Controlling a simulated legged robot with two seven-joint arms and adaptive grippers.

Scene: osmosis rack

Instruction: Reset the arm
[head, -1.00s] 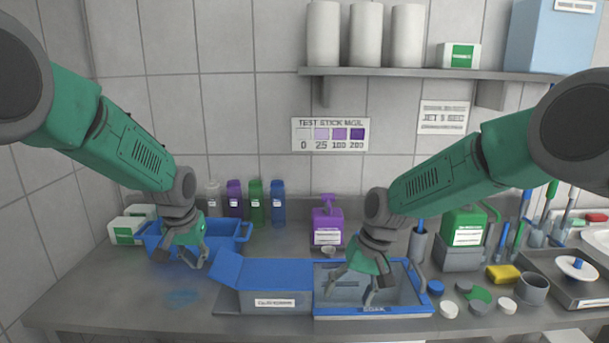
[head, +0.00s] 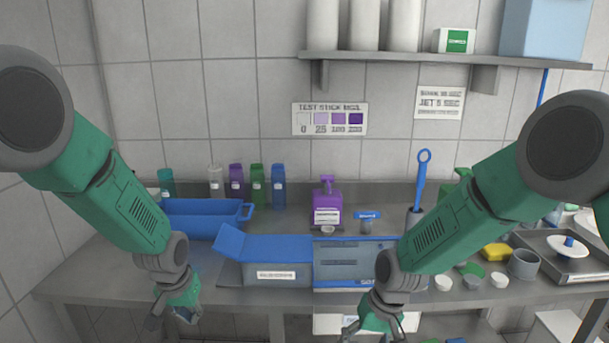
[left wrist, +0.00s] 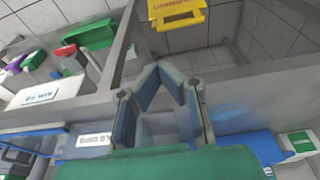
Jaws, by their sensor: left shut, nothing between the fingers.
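My left gripper (head: 170,318) is low in the head view, in front of the counter's near edge at the left. It is shut and holds nothing. Its fingers (left wrist: 167,80) also show in the left wrist view, tips together and empty. My right gripper (head: 373,330) hangs at the bottom middle of the head view, in front of the counter below the SOAK tray. Its fingertips are near the picture's lower edge, and I cannot tell whether they are open or shut. Both grippers are apart from the objects on the counter.
On the counter (head: 95,275) stand a blue basin (head: 185,222), a labelled box with a blue flap (head: 276,273), the SOAK tray (head: 345,284) and a purple bottle (head: 328,206). Small caps and a yellow sponge (head: 496,252) lie at right. A yellow sign (left wrist: 180,18) shows in the left wrist view.

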